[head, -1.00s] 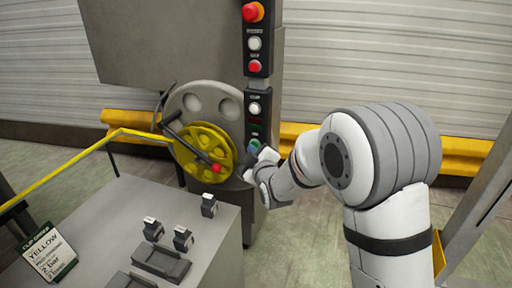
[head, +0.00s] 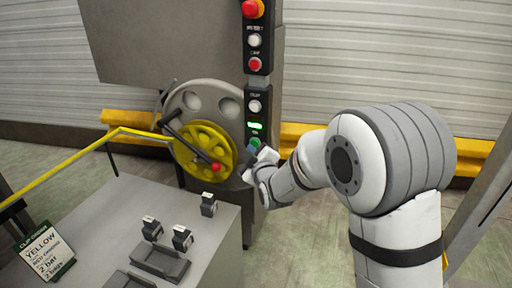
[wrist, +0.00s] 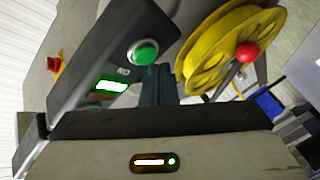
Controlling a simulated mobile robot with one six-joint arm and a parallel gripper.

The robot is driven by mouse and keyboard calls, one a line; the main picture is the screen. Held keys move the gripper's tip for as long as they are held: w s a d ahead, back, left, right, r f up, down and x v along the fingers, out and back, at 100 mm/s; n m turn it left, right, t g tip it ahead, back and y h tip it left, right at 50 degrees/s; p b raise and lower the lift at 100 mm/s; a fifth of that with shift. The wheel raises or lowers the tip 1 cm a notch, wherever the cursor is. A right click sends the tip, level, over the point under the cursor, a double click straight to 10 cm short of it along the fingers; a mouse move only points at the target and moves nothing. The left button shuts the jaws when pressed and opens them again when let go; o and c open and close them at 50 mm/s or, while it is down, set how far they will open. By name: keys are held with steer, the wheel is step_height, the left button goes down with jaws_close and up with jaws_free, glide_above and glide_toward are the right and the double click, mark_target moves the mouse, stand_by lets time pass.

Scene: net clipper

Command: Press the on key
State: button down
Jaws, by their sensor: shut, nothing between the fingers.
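The control panel (head: 259,74) is a dark upright strip. Low on it is a round green key (head: 254,143), which shows large and bright in the wrist view (wrist: 143,52). A small display (head: 255,126) just above the key glows green, and it also shows lit in the wrist view (wrist: 111,86). My gripper (head: 261,155) is shut and empty, close to the green key. In the wrist view its dark fingers (wrist: 158,80) end right beside the key's edge; I cannot tell whether they touch it.
A yellow wheel (head: 207,150) with a red knob (head: 216,167) stands left of the panel. White and red buttons (head: 254,65) sit higher up. A grey table (head: 100,225) at lower left holds several small dark clips and a sign (head: 45,252).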

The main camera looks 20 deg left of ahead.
steer(key=shift+s, duration=0.25)
steer(key=s, duration=0.1)
steer(key=s+b, duration=0.1)
steer(key=s, duration=0.1)
steer(key=s+b, duration=0.1)
steer(key=shift+s+a, duration=0.25)
steer(key=shift+s, duration=0.15)
stand_by(0.5)
